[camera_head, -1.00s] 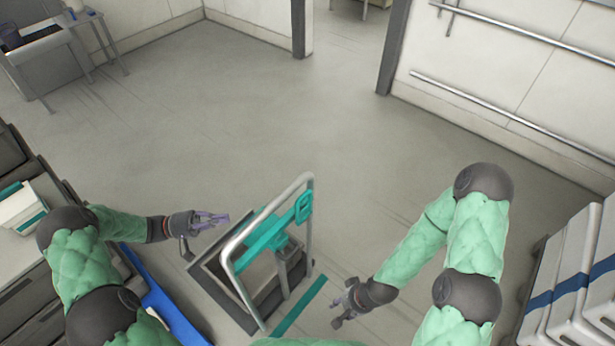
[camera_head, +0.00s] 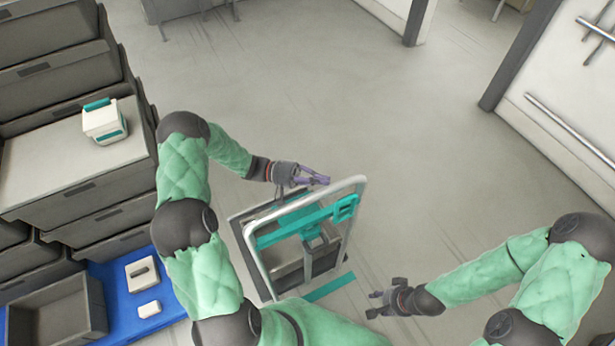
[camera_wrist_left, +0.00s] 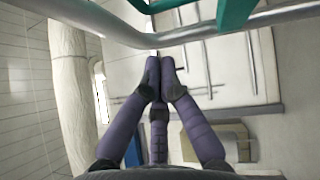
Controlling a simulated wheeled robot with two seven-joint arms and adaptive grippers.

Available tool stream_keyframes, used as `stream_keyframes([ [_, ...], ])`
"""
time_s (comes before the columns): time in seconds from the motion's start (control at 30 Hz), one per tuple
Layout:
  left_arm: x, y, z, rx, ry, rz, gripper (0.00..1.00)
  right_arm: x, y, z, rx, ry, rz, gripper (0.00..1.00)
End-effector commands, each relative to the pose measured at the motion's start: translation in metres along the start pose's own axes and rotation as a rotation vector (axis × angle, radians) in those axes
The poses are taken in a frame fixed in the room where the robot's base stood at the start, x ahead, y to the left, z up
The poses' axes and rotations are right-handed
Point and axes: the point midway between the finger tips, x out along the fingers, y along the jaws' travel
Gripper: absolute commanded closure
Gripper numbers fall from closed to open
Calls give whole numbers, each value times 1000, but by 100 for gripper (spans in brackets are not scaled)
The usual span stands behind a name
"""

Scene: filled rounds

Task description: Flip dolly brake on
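The dolly (camera_head: 238,225) stands on the floor in front of me, with a dark grey base, a tall pale grey tube handle (camera_head: 253,262) and a teal crossbar (camera_head: 283,228). A teal loop-shaped part (camera_head: 345,207) sits at the handle's upper right. I cannot tell which part is the brake. My left gripper (camera_head: 322,180) is empty beside the handle's top bar, its purple fingertips together; they also meet in the left wrist view (camera_wrist_left: 160,65), below the grey tube (camera_wrist_left: 215,32). My right gripper (camera_head: 374,303) is open and empty, right of the dolly.
Drawer units (camera_head: 75,190) stand at the left, with a white and teal box (camera_head: 104,122) on top. A blue mat (camera_head: 112,290) holds a grey bin (camera_head: 58,312) and small white items. A teal strip (camera_head: 330,286) lies on the floor.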

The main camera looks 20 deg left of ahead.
Motion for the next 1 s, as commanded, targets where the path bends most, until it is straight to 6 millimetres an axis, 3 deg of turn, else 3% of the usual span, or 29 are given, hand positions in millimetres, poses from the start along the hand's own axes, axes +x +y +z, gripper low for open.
stream_keyframes([
  [0.13,28,0,1,0,-4,-1,100,2,1,0,0,0,0,60],
  [0.4,49,0,24,-1,-2,1,100,4,1,0,0,0,0,60],
  [1.0,56,2,31,19,0,-19,100,2,1,0,0,0,0,60],
])
